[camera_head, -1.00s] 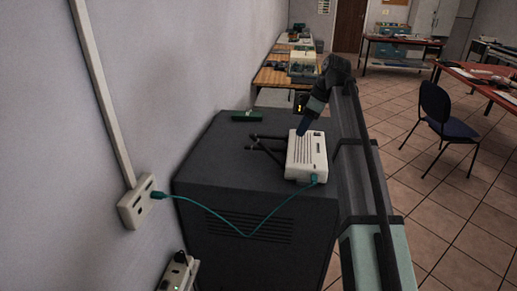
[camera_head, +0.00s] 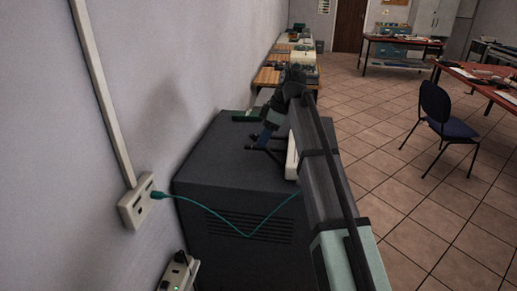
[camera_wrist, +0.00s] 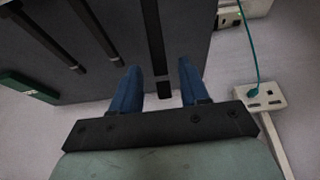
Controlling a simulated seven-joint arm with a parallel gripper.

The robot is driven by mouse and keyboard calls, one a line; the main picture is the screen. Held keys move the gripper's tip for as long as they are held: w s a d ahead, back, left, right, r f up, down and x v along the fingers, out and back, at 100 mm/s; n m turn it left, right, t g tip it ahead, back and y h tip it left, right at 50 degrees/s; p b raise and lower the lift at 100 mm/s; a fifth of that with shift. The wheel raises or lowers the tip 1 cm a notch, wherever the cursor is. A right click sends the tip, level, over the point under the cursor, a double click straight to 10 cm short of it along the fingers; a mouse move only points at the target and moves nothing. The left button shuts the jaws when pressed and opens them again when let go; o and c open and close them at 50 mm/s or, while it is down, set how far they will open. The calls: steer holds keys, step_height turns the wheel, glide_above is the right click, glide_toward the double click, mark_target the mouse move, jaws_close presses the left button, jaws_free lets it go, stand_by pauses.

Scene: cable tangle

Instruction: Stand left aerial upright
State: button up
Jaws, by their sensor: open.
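The white router (camera_head: 291,160) lies on the dark cabinet, mostly hidden behind my arm in the head view. Its black aerials point left toward the wall, partly covered by my gripper (camera_head: 266,136). In the wrist view, three black aerials show above the cabinet top. The rightmost aerial (camera_wrist: 153,30) reaches between the two blue fingers of my gripper (camera_wrist: 159,66), with a gap on each side. The middle aerial (camera_wrist: 95,28) and the leftmost aerial (camera_wrist: 50,40) are outside the fingers, to the left. My gripper is open and holds nothing.
The cabinet (camera_head: 220,165) stands close to the wall. A green box (camera_head: 245,115) lies on its far edge, also in the wrist view (camera_wrist: 25,87). A teal cable (camera_head: 225,222) runs from the wall socket (camera_head: 136,203) across the cabinet front, passing behind my arm.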

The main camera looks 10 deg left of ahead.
mark_target(268, 151)
steer(key=shift+x, duration=2.75)
steer(key=shift+c, duration=0.3)
jaws_close()
